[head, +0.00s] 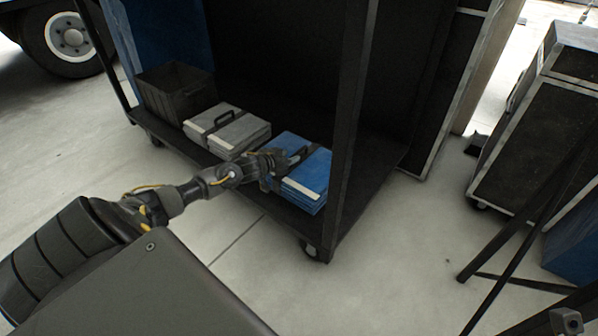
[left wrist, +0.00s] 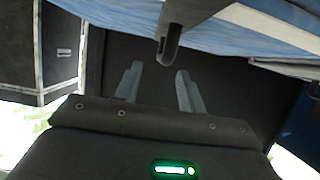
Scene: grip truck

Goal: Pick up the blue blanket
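The blue blanket (head: 306,184) lies folded on the low deck of a black cart, with a dark handle (head: 300,156) on top and a pale label strip on its front edge. My left gripper (head: 282,165) is at the blanket's left side, close to the handle. In the left wrist view the blue blanket (left wrist: 225,38) fills the top. The two grey fingers of my left gripper (left wrist: 158,72) stand apart with nothing between them. The dark handle end (left wrist: 168,48) shows just beyond the gap between the fingertips. I cannot tell whether the fingers touch the blanket. My right gripper is not clearly seen.
A grey folded blanket (head: 228,132) with a handle lies left of the blue one, and a dark crate (head: 176,92) stands beyond it. A cart post (head: 351,120) rises just right of the blue blanket. Black cases (head: 535,140) and dark stand legs (head: 530,215) are at the right.

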